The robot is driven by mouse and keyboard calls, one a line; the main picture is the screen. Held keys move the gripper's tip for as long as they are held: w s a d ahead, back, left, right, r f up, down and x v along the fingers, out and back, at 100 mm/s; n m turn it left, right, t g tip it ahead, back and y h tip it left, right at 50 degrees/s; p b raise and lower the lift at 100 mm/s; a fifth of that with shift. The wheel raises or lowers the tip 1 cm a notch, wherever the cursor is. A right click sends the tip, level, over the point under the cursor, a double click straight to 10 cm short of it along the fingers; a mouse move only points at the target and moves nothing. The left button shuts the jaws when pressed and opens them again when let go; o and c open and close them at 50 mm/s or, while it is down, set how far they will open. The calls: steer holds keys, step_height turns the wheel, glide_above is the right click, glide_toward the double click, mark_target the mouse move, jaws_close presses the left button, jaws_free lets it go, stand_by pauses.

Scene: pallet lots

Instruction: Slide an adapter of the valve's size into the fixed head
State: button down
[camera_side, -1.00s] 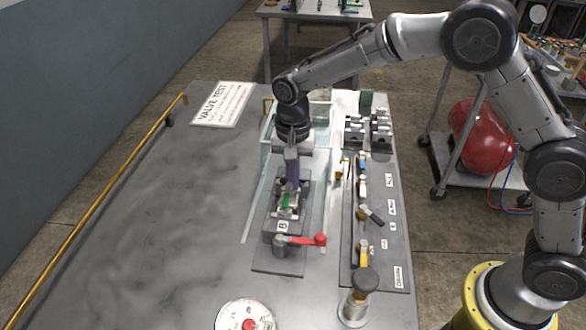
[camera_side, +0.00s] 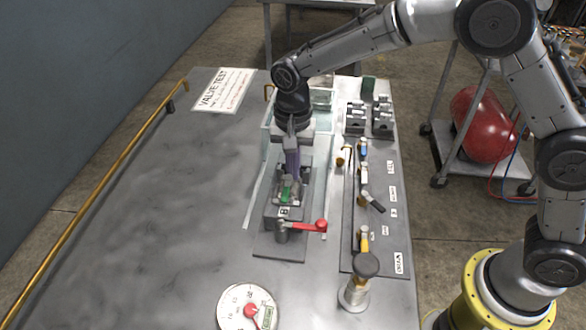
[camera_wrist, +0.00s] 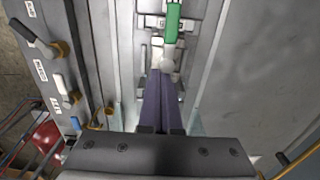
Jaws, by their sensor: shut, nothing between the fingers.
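My gripper (camera_side: 291,172) is shut and empty, pointing down over the test fixture on the bench. In the wrist view its purple fingers (camera_wrist: 160,88) are together, with the tips close to a pale rounded end (camera_wrist: 167,65) of the part lying in the fixture. I cannot tell whether they touch. The valve (camera_side: 287,188) has a green body and also shows in the wrist view (camera_wrist: 173,25). It lies in the fixture block marked B (camera_side: 283,212). A red-handled lever (camera_side: 306,226) stands at the fixture's near end. I cannot make out the fixed head or an adapter clearly.
Right of the fixture, a dark panel (camera_side: 375,240) carries several small valves and labels. Grey blocks (camera_side: 356,118) stand behind it. A dial gauge (camera_side: 247,308) and a black-knobbed post (camera_side: 365,265) are at the front. Clear guards flank the fixture. The bench's left side is free.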

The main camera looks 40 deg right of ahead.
step_height(320, 180, up, 10)
steer(key=n+h, duration=0.1)
steer(key=n, duration=1.2)
steer(key=s+a+r+n+t+h, duration=0.1)
steer(key=s+a+n, duration=0.3)
steer(key=a+n, duration=0.4)
steer(key=s+a+n+h, duration=0.1)
steer(key=s+a+n, duration=0.2)
steer(key=a+n, duration=0.5)
steer(key=shift+n, duration=0.9)
steer(key=d+f, duration=0.2)
steer(key=f, duration=0.1)
steer(key=w+d+f, duration=0.1)
steer(key=d+f, duration=0.1)
steer(key=f, duration=0.1)
steer(key=d+f, duration=0.3)
steer(key=shift+w+d+f, duration=0.1)
steer(key=shift+w+f, duration=0.1)
steer(key=shift+f, duration=0.05)
steer(key=shift+w+d, duration=0.15)
steer(key=shift+d, duration=0.3)
